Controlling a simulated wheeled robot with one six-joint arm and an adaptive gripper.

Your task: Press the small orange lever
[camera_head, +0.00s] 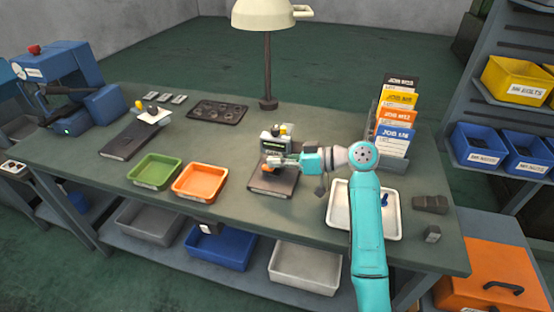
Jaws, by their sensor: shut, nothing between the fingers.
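A small orange part (267,169), which looks like the lever, shows at the tip of my gripper (273,164). It is at the front of a small machine (271,144) with a pale top and a yellow piece on it. A dark base plate (280,186) lies below, near the middle of the bench. My teal arm comes in from the lower right, with the gripper pointing left. The gripper is shut and holds nothing. It covers part of the machine's front, and I cannot tell whether it touches the orange part.
Orange (199,195) and green (155,184) trays lie left of the gripper. A lamp (267,102) stands behind. A rack of job cards (396,140) and a white tray (337,220) are at right. A blue machine (88,108) stands far left.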

